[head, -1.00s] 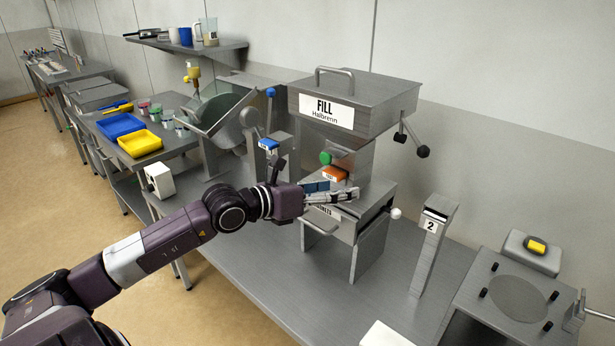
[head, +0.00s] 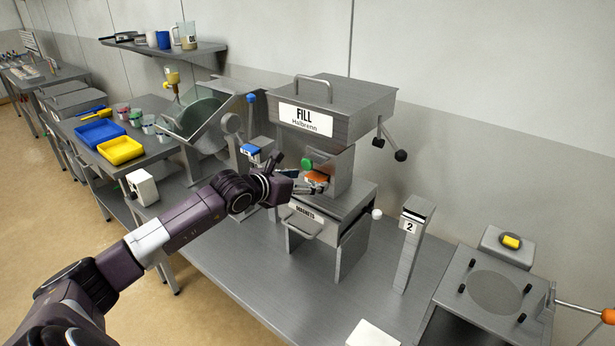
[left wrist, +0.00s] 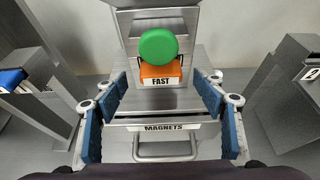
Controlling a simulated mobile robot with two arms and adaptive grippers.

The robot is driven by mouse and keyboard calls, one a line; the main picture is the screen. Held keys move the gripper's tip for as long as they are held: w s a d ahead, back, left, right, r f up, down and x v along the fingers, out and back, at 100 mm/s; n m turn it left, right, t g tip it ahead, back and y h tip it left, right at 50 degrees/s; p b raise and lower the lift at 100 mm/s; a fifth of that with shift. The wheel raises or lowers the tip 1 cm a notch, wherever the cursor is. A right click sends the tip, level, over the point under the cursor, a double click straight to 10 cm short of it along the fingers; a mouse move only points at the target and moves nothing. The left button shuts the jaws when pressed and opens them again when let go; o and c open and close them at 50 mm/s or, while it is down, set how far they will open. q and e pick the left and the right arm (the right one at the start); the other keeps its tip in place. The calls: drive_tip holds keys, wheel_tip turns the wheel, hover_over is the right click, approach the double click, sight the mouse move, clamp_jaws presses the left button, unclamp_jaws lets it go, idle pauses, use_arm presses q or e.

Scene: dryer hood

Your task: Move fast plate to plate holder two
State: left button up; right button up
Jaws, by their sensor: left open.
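The fast plate (left wrist: 160,78) is an orange block with a white label reading FAST. It sits on the filling machine below a green round knob (left wrist: 158,46), and in the head view the orange plate (head: 316,177) is partly hidden by my gripper. My left gripper (head: 318,182) is at the front of the machine. In the left wrist view its blue-padded fingers (left wrist: 158,104) are open, spread either side of the plate, with nothing between them. Plate holder two (head: 410,228) is a grey upright post marked 2, right of the machine; it also shows at the wrist view's right edge (left wrist: 308,78).
The FILL hopper (head: 330,105) overhangs the plate. The MAGNETS drawer (head: 308,222) has a handle in front. A blue plate (head: 250,150) sits on another post to the left. A hot-plate-like unit (head: 495,290) stands at right. Bench between machine and holder two is clear.

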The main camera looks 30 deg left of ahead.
use_arm(q)
drive_tip(key=shift+w+d+f, duration=0.1)
drive_tip(key=shift+w+f, duration=0.05)
drive_tip(key=shift+w, duration=0.15)
use_arm(e)
drive_tip(key=shift+d+r, duration=0.1)
drive_tip(key=shift+r, duration=0.05)
use_arm(q)
drive_tip(key=shift+c, duration=0.5)
use_arm(e)
drive_tip(key=shift+d, duration=0.1)
use_arm(q)
drive_tip(key=c, duration=1.5)
drive_tip(key=shift+c, duration=0.2)
use_arm(e)
drive_tip(key=shift+d, duration=0.15)
use_arm(q)
drive_tip(key=shift+s, duration=0.1)
drive_tip(key=shift+s, duration=0.8)
use_arm(e)
drive_tip(key=shift+a+f, duration=0.2)
drive_tip(key=shift+f, duration=0.1)
use_arm(q)
drive_tip(key=shift+s+b, duration=0.25)
drive_tip(key=shift+b, duration=0.05)
